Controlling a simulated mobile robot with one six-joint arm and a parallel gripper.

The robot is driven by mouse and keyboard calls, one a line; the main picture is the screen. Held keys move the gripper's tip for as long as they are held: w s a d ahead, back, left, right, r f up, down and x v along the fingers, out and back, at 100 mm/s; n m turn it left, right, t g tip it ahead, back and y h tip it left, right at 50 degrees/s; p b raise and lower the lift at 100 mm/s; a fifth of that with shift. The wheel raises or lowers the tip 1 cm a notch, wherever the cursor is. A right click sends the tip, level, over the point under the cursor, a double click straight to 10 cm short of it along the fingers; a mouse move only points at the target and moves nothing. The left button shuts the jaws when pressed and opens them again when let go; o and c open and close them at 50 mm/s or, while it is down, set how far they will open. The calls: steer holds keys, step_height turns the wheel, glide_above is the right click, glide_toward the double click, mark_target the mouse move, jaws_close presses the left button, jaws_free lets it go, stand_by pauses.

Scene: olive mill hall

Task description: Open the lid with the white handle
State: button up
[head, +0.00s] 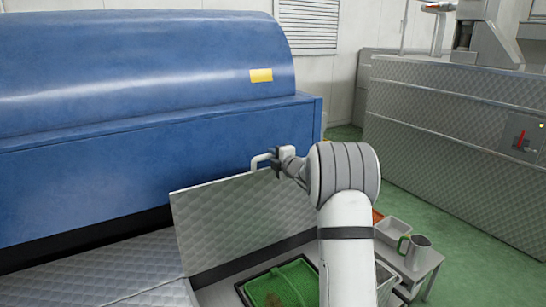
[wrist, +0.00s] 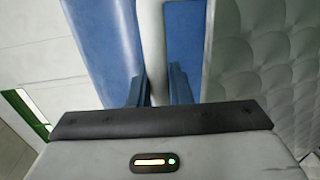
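The lid (head: 232,222) is a silver, quilted-pattern metal panel. It stands raised and steeply tilted in front of the blue machine, its hinge side low. Its white handle (head: 259,161) is at the upper right edge, partly hidden by my gripper (head: 279,166). In the wrist view, the white handle (wrist: 151,35) runs as a bar between the two dark blue fingers of my gripper (wrist: 157,88), which close against it from both sides. The lid (wrist: 262,50) fills the right of that view.
Below the lid is an opening with a green tray (head: 311,275) holding brownish contents. A small table (head: 431,262) at right bears a white bin (head: 393,231) and a metal jug (head: 418,252). The blue machine (head: 140,150) stands close behind. Green floor (head: 470,230) is free at right.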

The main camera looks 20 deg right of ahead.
jaws_close()
steer(key=shift+s+f+b, duration=0.35)
steer(key=shift+b, duration=0.45)
steer(key=s+d+f+t+b, duration=0.1)
steer(key=s+t+b, duration=0.1)
steer(key=s+b, duration=0.4)
steer(key=b, duration=0.3)
steer(key=shift+s+d+b, duration=0.2)
steer(key=shift+s+b, duration=0.15)
